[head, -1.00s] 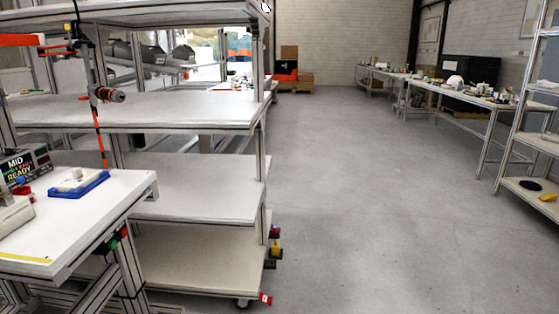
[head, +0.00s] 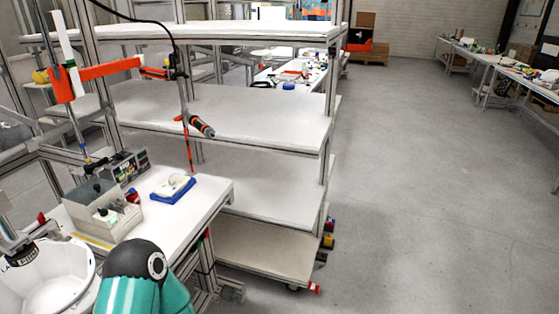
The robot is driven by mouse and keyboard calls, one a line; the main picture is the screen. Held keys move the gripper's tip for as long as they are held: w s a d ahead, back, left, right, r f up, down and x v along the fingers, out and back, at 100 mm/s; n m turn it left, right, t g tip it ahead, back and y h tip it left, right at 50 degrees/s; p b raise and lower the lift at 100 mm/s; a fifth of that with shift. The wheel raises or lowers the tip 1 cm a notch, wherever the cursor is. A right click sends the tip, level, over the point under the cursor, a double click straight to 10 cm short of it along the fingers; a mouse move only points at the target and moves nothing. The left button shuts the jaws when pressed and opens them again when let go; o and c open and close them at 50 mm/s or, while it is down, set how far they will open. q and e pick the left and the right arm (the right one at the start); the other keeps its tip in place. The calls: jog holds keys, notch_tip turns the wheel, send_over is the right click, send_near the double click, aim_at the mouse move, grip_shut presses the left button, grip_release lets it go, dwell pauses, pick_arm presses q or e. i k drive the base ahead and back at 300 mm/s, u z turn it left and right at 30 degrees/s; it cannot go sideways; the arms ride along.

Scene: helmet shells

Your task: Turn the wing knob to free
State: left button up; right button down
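I cannot pick out a wing knob in the head view. A white bowl-like shell (head: 45,285) is at the lower left, cut off by the frame, with a dark grey fitting (head: 20,250) at its rim. Beside it is a rounded teal piece with pale stripes (head: 140,290) and a black top with a round black disc (head: 154,265). I cannot tell what the teal piece is. Neither of my grippers shows in the head view.
A white workbench (head: 212,190) holds an open box (head: 115,222), a blue tray with a white block (head: 173,188) and a small display unit (head: 130,168). An orange-black tool (head: 201,126) hangs above. A shelf rack (head: 265,190) stands behind. Floor (head: 420,210) at right is clear.

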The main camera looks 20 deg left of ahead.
aim_at(41, 218)
jog(key=z, duration=1.05)
jog(key=i, duration=0.15)
jog(key=u, duration=3)
jog(key=k, duration=0.75)
jog(key=u, duration=0.25)
jog(key=i, duration=0.75)
jog(key=z, duration=0.1)
